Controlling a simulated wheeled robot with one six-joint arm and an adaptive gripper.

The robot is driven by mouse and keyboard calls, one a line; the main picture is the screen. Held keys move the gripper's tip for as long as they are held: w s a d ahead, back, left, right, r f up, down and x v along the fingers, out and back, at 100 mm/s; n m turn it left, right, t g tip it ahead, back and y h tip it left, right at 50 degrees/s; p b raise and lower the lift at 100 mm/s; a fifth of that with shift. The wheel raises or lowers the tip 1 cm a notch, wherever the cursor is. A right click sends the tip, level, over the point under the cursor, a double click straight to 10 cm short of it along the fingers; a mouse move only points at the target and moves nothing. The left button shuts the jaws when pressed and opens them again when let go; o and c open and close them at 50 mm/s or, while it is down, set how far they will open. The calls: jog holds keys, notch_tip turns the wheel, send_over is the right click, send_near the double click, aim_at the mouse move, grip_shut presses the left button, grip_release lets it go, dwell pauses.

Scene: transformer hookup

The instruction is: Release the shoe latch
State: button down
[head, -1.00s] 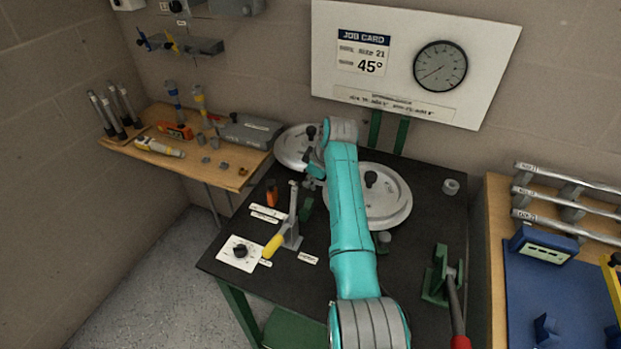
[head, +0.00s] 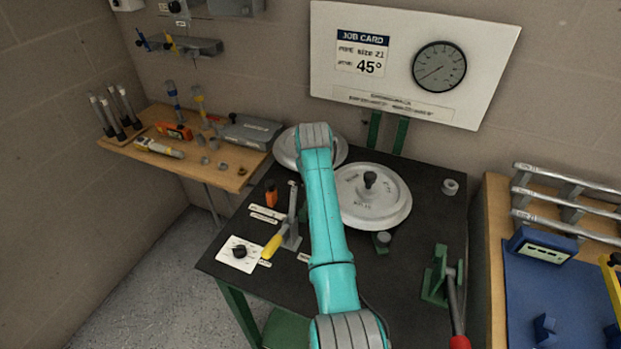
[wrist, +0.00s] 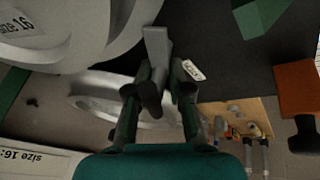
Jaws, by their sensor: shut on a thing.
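My gripper's two dark fingers (wrist: 158,92) are shut in the wrist view around a grey bar (wrist: 157,45) with a dark rounded end. This bar looks like the shoe latch. A small white label (wrist: 193,70) is beside it, its text unreadable. A large grey round former marked size 16 (wrist: 65,30) fills the upper left of that view. In the head view my teal arm reaches over the black bench and hides the gripper and the latch.
A lever with a yellow handle (head: 275,243) and a white dial plate (head: 240,251) are left of my arm. A round grey former (head: 372,205) is right of it. An orange block (head: 271,193) stands at the bench's left. A red-handled lever (head: 456,310) is at the right.

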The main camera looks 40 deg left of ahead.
jog(key=m+h, duration=0.1)
jog(key=m, duration=0.1)
jog(key=m+t+h, duration=0.1)
jog(key=m, duration=0.2)
jog(key=shift+w, duration=0.1)
jog(key=shift+w+d+r+m+h, duration=0.1)
jog(key=shift+m+h, duration=0.45)
jog(key=shift+m, duration=0.7)
jog(key=shift+d+m+h, duration=0.1)
jog(key=shift+m+h, duration=0.45)
jog(key=shift+m, duration=0.7)
jog(key=c, duration=1.2)
grip_release()
jog(key=shift+o, duration=0.2)
jog(key=v, duration=0.8)
